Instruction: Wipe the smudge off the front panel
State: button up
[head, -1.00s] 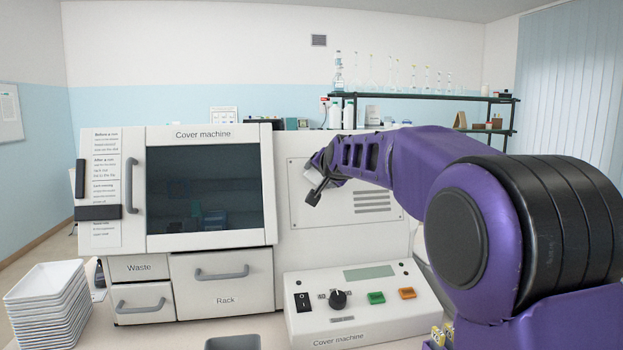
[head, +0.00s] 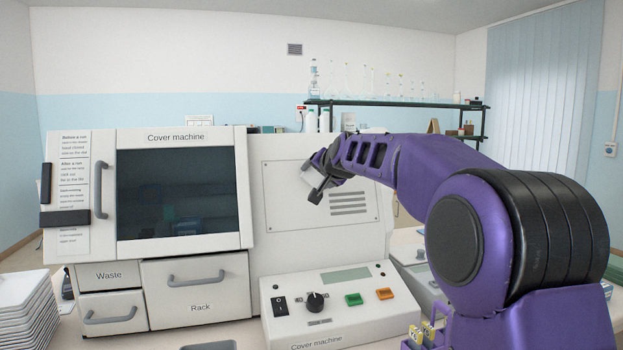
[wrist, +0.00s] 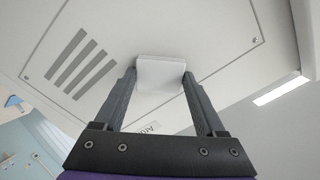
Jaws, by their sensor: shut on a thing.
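The front panel (head: 285,205) is a pale plate with corner screws and several grey vent slots, on the white body of the cover machine. It also fills much of the wrist view (wrist: 115,30). My gripper (head: 313,184) is in front of this panel, left of the slots in the head view. In the wrist view my gripper (wrist: 160,78) is shut on a small white block-like pad (wrist: 160,72). The pad's far side is hidden, and I cannot tell whether it touches the panel. I see no smudge in either view; the pad and gripper hide part of the panel.
The control box (head: 340,307) with a dial and green and orange buttons sticks out below the panel. The cover machine's dark window door (head: 173,193) and drawers (head: 195,285) are to the left. Stacked white trays (head: 27,310) stand at lower left.

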aim_at(281, 180)
jog(key=d, duration=0.1)
jog(key=w+d, duration=0.1)
jog(key=d, duration=0.1)
jog(key=shift+f+b, duration=0.15)
jog(key=shift+b, duration=0.25)
jog(key=shift+d, duration=0.2)
jog(key=shift+s+a+r+p, duration=0.1)
jog(key=shift+s+a+p, duration=0.3)
jog(key=shift+a, duration=0.55)
jog(key=shift+s+a+r+p, duration=0.15)
jog(key=shift+a+p, duration=0.35)
jog(key=shift+a, duration=0.45)
jog(key=shift+s+a+f+p, duration=0.1)
jog(key=shift+s+a+p, duration=0.3)
jog(key=shift+a, duration=0.55)
jog(key=shift+s+a+p, duration=0.25)
jog(key=shift+a+p, duration=0.35)
jog(key=shift+a, duration=0.4)
jog(key=shift+s+a+p, duration=0.25)
jog(key=shift+a+p, duration=0.35)
jog(key=shift+a, duration=0.35)
jog(key=shift+s+a+p, duration=0.25)
jog(key=shift+a+p, duration=0.35)
jog(key=shift+a, duration=0.4)
jog(key=shift+b+v, duration=0.9)
jog(key=shift+v, duration=2.05)
jog(key=shift+s+d, duration=0.1)
jog(key=shift+d, duration=0.05)
